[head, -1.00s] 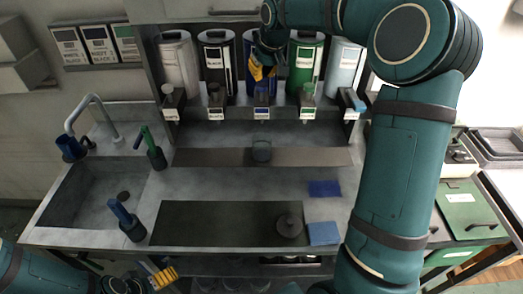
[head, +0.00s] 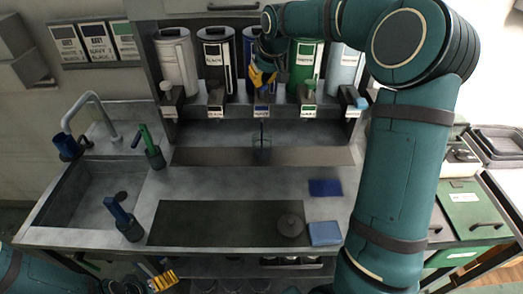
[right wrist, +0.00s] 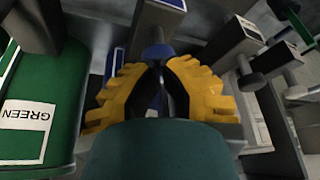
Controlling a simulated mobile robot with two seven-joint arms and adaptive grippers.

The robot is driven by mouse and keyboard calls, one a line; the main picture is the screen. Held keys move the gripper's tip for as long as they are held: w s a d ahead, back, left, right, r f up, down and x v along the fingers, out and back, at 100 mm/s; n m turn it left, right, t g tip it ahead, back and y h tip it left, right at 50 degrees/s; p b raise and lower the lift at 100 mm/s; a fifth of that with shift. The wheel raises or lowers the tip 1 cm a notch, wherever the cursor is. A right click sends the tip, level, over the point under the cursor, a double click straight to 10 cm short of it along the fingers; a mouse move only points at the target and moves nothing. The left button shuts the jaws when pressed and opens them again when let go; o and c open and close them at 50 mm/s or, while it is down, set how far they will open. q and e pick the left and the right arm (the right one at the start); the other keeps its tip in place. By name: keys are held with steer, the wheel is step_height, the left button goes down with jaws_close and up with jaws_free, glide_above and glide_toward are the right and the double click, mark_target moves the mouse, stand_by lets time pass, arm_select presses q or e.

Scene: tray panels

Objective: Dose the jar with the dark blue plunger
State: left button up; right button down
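A clear jar (head: 262,154) stands on the dark ledge below the navy dispenser, with a thin dark blue streak (head: 262,132) above it, reaching down to it. The dark blue plunger's round knob (right wrist: 158,52) shows at the fingertips in the right wrist view. My right gripper (head: 262,80) is over the navy dispenser. Its yellow fingers (right wrist: 160,68) are closed together against the knob, not visibly around it. In the head view the fingers hide the plunger. My left gripper (head: 163,280) is low at the bottom left; its opening is too small to judge.
White (head: 177,62), black (head: 216,65) and green (head: 304,65) canisters flank the navy one (head: 249,60). A sink (head: 95,200) is at left. Brush-like tools (head: 125,222) stand beside it. A dark mat (head: 205,224) and blue pads (head: 324,233) lie in front.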

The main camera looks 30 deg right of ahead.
steer(key=shift+f+b, duration=0.65)
steer(key=shift+f, duration=0.6)
steer(key=shift+r, duration=0.1)
steer(key=shift+r+p, duration=2.2)
steer(key=shift+r, duration=0.6)
step_height(320, 180, up, 6)
steer(key=p, duration=0.5)
steer(key=shift+s+f, duration=0.1)
